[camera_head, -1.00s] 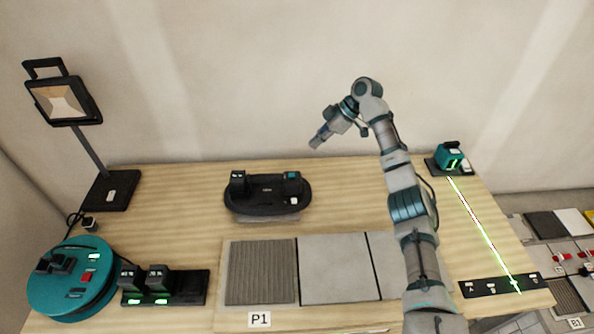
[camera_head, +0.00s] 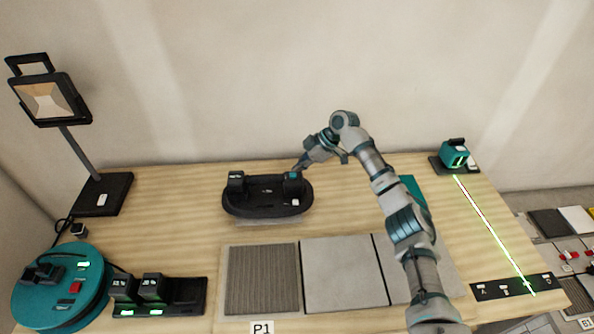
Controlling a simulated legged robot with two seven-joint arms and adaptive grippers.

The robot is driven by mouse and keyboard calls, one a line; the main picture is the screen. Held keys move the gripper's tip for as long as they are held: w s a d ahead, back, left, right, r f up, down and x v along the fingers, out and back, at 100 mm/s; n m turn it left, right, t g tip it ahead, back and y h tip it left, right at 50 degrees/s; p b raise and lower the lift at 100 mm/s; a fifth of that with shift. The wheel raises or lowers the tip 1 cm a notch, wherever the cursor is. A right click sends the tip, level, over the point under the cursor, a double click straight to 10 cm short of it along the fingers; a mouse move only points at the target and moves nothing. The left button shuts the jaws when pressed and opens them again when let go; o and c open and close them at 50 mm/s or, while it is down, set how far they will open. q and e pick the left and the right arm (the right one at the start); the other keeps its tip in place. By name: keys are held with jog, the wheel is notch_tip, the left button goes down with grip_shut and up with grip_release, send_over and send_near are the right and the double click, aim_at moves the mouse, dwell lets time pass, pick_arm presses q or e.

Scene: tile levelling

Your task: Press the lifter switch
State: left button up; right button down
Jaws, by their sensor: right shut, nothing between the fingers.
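The lifter (camera_head: 262,212) is a black oval device with two upright handle blocks, in the middle of the table in the head view. Its right block has a teal top (camera_head: 293,175), which looks like a switch, and a small white square (camera_head: 295,202) sits below that block. My right gripper (camera_head: 299,167) is shut and empty, its fingertips pointing down at the teal top. I cannot tell whether they touch it, and they partly cover it. My left gripper is not in view.
A lamp (camera_head: 47,98) stands at the back left. A teal round device (camera_head: 88,292) and a black dock (camera_head: 188,293) are front left. Tiles (camera_head: 343,272) lie in front of the lifter. A laser unit (camera_head: 455,154) at the right casts a green line. A teal piece (camera_head: 413,189) shows behind my arm.

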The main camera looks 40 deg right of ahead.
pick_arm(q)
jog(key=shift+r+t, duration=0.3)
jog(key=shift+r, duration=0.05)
pick_arm(e)
jog(key=shift+d+f, duration=0.1)
jog(key=shift+f, duration=0.3)
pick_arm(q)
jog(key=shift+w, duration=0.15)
pick_arm(e)
jog(key=shift+s, duration=0.1)
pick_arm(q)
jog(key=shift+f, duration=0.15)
pick_arm(e)
jog(key=shift+f+y, duration=0.25)
jog(key=shift+y, duration=0.05)
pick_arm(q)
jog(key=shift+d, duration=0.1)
pick_arm(e)
jog(key=shift+r+p, duration=0.65)
jog(key=shift+r, duration=0.25)
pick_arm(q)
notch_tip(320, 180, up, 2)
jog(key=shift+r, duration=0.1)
pick_arm(e)
jog(key=shift+f, duration=0.15)
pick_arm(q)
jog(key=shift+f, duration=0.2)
